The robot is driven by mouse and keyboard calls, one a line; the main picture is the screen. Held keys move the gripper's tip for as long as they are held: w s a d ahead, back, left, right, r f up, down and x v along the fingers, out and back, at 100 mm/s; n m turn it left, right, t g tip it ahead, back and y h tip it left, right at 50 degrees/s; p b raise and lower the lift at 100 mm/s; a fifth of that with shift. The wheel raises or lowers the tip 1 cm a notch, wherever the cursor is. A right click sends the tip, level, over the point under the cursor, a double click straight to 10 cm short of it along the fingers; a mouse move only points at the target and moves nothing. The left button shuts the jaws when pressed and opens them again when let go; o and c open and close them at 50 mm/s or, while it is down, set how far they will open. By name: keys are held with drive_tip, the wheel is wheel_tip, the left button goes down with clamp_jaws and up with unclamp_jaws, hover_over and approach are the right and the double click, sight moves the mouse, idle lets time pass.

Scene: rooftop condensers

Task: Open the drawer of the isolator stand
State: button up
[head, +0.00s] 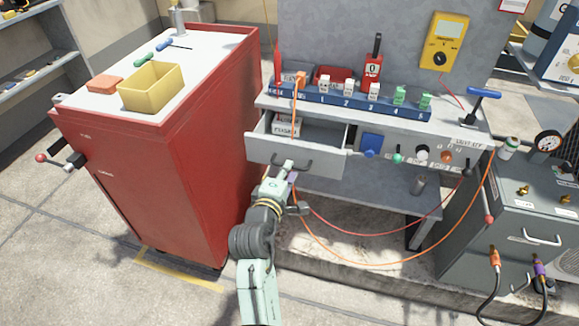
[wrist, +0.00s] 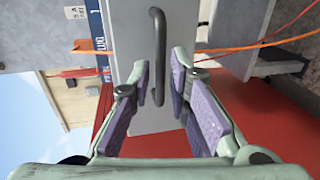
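The isolator stand (head: 375,125) is a grey bench with a back panel. Its drawer (head: 326,165) is pulled part way out, with a box marked as fuses (head: 286,126) visible inside. A dark bar handle (head: 305,164) is on the drawer front. In the wrist view the handle (wrist: 158,60) stands against the grey drawer front (wrist: 128,30). My gripper (head: 287,169) is at the handle. In the wrist view its purple-padded fingers (wrist: 160,82) are parted on either side of the handle, with slim gaps visible; contact is unclear.
A red cabinet (head: 165,130) stands close on the left with a yellow bin (head: 152,88) on top. An orange cord (head: 350,258) loops below the drawer. A grey unit with a gauge (head: 520,215) stands on the right. The floor at the lower left is clear.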

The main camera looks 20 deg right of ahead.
drive_tip(key=v, duration=0.4)
drive_tip(key=shift+s+a, duration=0.1)
drive_tip(key=shift+s, duration=0.05)
